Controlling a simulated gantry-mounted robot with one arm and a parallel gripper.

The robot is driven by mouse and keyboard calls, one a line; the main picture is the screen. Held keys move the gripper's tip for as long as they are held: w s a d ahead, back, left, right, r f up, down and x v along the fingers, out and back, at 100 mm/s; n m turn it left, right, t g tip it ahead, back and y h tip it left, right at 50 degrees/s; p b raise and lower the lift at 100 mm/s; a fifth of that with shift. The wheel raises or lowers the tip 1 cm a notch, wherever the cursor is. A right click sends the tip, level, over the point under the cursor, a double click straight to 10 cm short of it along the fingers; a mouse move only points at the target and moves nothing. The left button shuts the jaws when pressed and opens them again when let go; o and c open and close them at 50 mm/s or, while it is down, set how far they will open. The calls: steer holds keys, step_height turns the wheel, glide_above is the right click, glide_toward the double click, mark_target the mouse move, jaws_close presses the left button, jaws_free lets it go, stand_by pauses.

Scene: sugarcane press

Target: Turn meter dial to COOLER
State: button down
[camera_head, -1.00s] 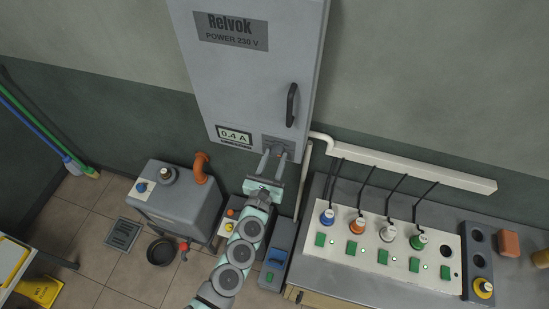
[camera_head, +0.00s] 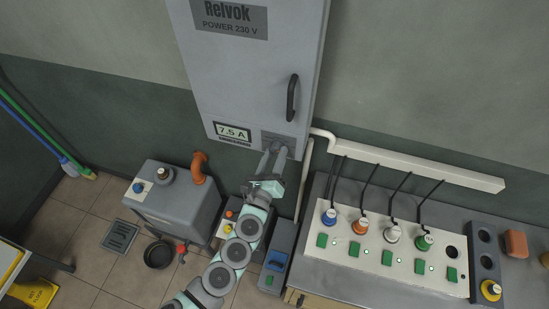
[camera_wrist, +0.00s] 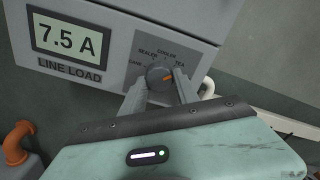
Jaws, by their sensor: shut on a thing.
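My gripper (camera_wrist: 160,80) is shut on the dial, one finger on each side. It also shows in the head view (camera_head: 273,153), covering the dial. The line load display (camera_wrist: 68,41) reads 7.5 A.
The cabinet door handle (camera_head: 292,98) is above the gripper. A white conduit (camera_head: 415,163) runs right along the wall, over a bench panel (camera_head: 345,262) with several coloured plugs and green switches. A grey tank (camera_head: 178,212) with an orange pipe stands on the left.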

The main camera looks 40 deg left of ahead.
steer(key=n+b, duration=0.1)
steer(key=n, duration=0.3)
steer(key=shift+n, duration=0.4)
steer(key=n, duration=0.4)
steer(key=shift+n, duration=0.3)
steer(key=c, duration=0.9)
jaws_free()
steer(key=b+v, duration=0.1)
steer(key=v, duration=1)
steer(key=shift+w, duration=0.1)
